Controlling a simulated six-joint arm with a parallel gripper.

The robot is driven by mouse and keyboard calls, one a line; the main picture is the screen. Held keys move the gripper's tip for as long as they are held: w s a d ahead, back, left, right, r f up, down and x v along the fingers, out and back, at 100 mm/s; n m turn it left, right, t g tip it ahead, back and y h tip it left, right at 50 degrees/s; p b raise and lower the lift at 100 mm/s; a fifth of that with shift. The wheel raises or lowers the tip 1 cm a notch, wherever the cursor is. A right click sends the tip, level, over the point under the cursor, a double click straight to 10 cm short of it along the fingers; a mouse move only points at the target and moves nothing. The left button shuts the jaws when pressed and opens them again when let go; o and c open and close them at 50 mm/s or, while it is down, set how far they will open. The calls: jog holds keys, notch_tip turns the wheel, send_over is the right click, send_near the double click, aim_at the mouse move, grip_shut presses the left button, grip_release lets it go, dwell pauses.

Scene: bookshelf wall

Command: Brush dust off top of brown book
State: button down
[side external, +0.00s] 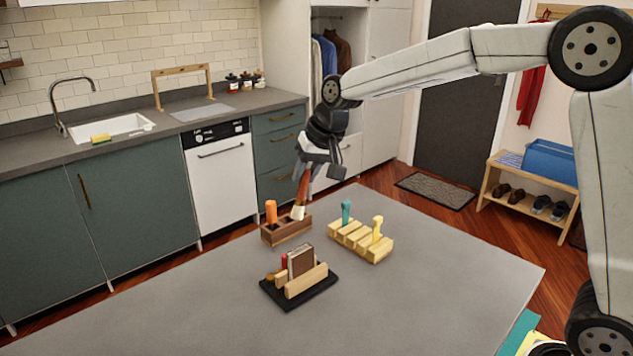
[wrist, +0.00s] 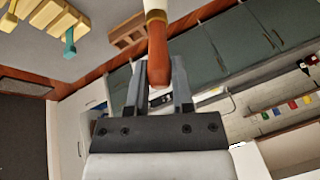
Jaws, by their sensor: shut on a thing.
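My gripper (side external: 310,170) is shut on the handle of a brush (side external: 302,190), which has a red-brown handle and a pale tip pointing down. The handle shows between the fingers (wrist: 160,88) in the wrist view, with the brush (wrist: 157,50) reaching to the top edge. The pale tip is at the brown wooden holder (side external: 287,232); I cannot tell whether it sits in a slot or just above. The brown book (side external: 301,260) stands upright in a small rack with a black base (side external: 300,294), nearer the camera than the holder. Dust on its top is too small to make out.
An orange-handled tool (side external: 271,211) stands in the holder. A light wooden rack (side external: 376,250) to the right holds a teal tool (side external: 346,212) and a yellow one (side external: 377,228). The grey table (side external: 430,290) is clear at its front and right.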

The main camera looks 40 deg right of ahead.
aim_at(302, 207)
jog(key=shift+s+a+r+y, duration=0.1)
jog(key=shift+s+a+r, duration=0.05)
jog(key=shift+a, duration=0.3)
jog(key=shift+s+a+r+y, duration=0.1)
jog(key=shift+s+a+r, duration=0.1)
jog(key=shift+a, duration=0.2)
jog(key=shift+s+a+r+y, duration=0.1)
jog(key=shift+a+r, duration=0.05)
jog(key=shift+a, duration=0.3)
jog(key=shift+f, duration=0.25)
jog(key=shift+d+f, duration=0.1)
jog(key=shift+f, duration=2.7)
jog(key=shift+f, duration=0.8)
jog(key=shift+d, duration=0.15)
jog(key=shift+s+d+r, duration=0.1)
jog(key=shift+d, duration=2.05)
jog(key=shift+a, duration=0.15)
